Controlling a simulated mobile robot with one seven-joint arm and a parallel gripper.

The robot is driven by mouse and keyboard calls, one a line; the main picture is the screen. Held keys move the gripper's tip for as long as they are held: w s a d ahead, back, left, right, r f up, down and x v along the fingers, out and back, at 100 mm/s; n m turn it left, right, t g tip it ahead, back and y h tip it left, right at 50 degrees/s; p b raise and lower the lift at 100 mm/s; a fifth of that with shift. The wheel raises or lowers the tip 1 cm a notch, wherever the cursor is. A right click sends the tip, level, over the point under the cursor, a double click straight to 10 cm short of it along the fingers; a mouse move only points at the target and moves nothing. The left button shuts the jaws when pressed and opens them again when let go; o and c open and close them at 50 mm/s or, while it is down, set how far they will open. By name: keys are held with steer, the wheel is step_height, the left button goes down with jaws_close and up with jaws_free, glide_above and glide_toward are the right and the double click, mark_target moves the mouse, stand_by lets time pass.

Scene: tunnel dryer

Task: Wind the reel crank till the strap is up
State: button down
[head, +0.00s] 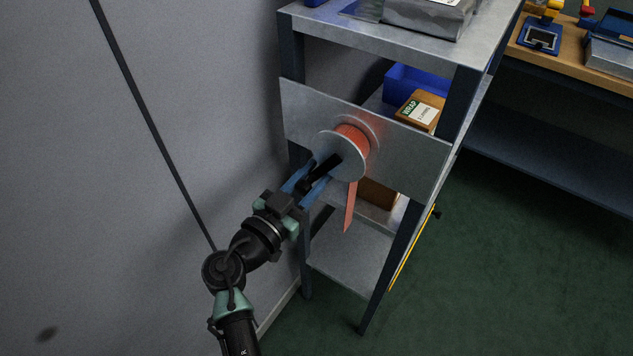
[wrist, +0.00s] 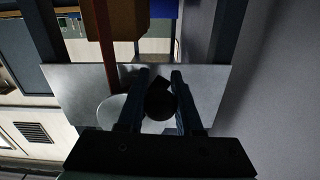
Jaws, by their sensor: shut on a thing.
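The reel (head: 352,150) is a grey metal spool wound with red-orange strap, mounted on a metal plate on the end of a shelf rack. A length of the strap (head: 350,207) hangs down below the reel. The black crank (head: 324,172) sticks out from the reel's front flange. My gripper (head: 309,178) has its blue fingers closed on the crank's dark handle. In the wrist view, the round dark knob (wrist: 160,101) sits between the two fingers, and part of the reel flange (wrist: 112,110) shows to the left. The fingers hide part of the handle.
The metal plate (head: 412,150) spans the rack's end. Behind it stand a blue bin (head: 415,80) and a labelled cardboard box (head: 421,109). A grey wall (head: 190,100) runs close on the left. Green floor at the right is clear, beside a workbench (head: 570,53).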

steer(key=a+r+m+b, duration=0.1)
steer(key=r+m+b, duration=0.1)
steer(key=b, duration=0.5)
steer(key=w+a+r+m+b, duration=0.1)
steer(key=r+m+b, duration=0.1)
steer(key=m+b, duration=0.3)
steer(key=w+a+r+m+b, duration=0.1)
steer(key=m+b, duration=0.3)
steer(key=b, duration=0.6)
steer(key=shift+a+r, duration=0.1)
steer(key=shift+r, duration=0.45)
step_height(320, 180, up, 2)
steer(key=m+b, duration=0.3)
steer(key=r+m+b, duration=0.1)
steer(key=m, duration=0.2)
steer(key=shift+s+d+r+b, duration=0.2)
steer(key=shift+d+r+b, duration=0.15)
steer(key=shift+d+r, duration=0.05)
steer(key=shift+s+d+r+m+b, duration=0.2)
steer(key=shift+r+m+b, duration=0.15)
steer(key=shift+m, duration=0.25)
steer(key=shift+s+d+r+m+b, duration=0.1)
steer(key=shift+d+r+m+b, duration=0.15)
steer(key=shift+r+m, duration=0.25)
steer(key=shift+s+d+r+m+b, duration=0.25)
steer(key=shift+d+r+m, duration=0.15)
steer(key=shift+m, duration=0.55)
steer(key=shift+s+d+r+m+b, duration=0.25)
steer(key=shift+d+r+m, duration=0.1)
steer(key=shift+m, duration=0.6)
